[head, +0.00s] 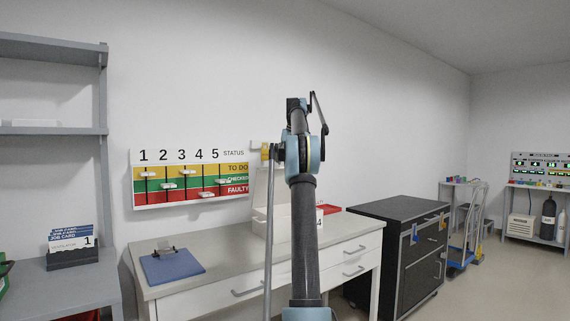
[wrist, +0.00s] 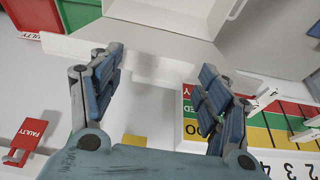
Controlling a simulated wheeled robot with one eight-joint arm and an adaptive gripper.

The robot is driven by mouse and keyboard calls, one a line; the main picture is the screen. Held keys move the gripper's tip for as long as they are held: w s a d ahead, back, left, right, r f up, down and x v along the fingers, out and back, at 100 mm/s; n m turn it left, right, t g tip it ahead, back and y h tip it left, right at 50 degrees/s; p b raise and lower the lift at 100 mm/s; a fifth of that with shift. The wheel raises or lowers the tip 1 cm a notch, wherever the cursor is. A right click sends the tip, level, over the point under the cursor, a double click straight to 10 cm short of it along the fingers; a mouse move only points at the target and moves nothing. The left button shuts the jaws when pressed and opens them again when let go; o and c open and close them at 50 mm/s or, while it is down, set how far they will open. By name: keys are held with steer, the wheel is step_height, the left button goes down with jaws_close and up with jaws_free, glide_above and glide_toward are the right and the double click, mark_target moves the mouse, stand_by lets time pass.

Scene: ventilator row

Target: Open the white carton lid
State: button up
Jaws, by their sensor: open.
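The white carton (head: 280,217) stands on the workbench, partly hidden behind my arm in the head view. A pale panel, which looks like its lid (head: 262,186), stands raised at its back. My gripper (wrist: 163,72) is open in the wrist view, its two blue-grey fingers spread apart. A white strip (wrist: 165,68), apparently the lid's edge, lies across the gap between the fingertips. I cannot tell whether either finger touches it. In the head view my gripper is largely hidden behind the arm.
The status board (head: 190,178) is on the wall beside the carton and close to one finger in the wrist view (wrist: 285,125). A blue clipboard (head: 171,266) lies on the left of the workbench (head: 225,257). A black cabinet (head: 400,220) stands right.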

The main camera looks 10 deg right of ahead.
steer(key=v, duration=0.7)
stand_by(0.3)
steer(key=shift+w+r, duration=0.1)
